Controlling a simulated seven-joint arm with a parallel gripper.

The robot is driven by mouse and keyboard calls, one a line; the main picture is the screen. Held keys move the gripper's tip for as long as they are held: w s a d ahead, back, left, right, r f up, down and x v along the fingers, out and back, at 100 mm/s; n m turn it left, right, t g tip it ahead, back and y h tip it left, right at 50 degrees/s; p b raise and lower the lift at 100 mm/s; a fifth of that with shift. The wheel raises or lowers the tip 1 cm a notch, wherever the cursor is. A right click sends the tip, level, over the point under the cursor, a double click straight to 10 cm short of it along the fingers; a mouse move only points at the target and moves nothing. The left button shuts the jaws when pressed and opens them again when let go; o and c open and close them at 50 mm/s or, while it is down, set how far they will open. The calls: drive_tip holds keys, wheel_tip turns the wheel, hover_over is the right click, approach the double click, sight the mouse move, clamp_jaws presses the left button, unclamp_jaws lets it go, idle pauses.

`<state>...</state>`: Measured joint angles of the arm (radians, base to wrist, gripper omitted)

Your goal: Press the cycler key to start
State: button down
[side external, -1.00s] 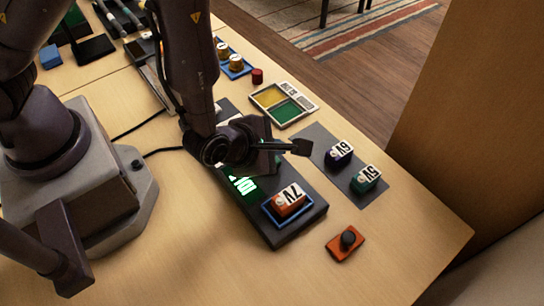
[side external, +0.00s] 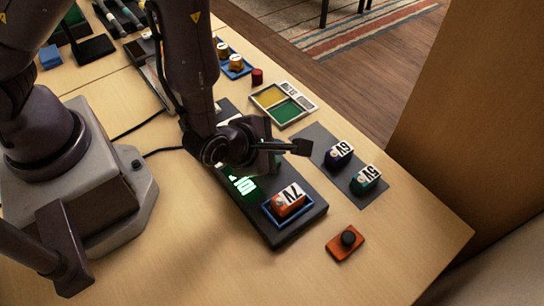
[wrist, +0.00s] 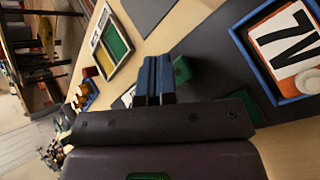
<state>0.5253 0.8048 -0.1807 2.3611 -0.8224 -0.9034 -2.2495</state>
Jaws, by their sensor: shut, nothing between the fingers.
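The cycler (side external: 284,237) is a long dark unit with a lit green display (side external: 243,186). Its blue-framed bay holds an orange block labelled 7V (side external: 289,200), also large at the upper right of the wrist view (wrist: 286,45). My gripper (side external: 301,147) is shut and empty, held over the far side of the cycler. In the wrist view its blue fingers (wrist: 155,75) are together beside a small green block (wrist: 182,69), which may be the key. I cannot tell whether they touch. My wrist hides part of the cycler in the side view.
An orange base with a black knob (side external: 346,240) sits near the front. A yellow-green tray (side external: 271,97) and a red cylinder (side external: 257,76) lie behind.

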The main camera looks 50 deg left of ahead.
drive_tip(key=shift+f, duration=0.15)
drive_tip(key=shift+f, duration=0.3)
drive_tip(key=shift+f, duration=0.5)
idle(0.9)
idle(0.3)
drive_tip(key=shift+r, duration=0.95)
drive_tip(key=shift+r, duration=2.5)
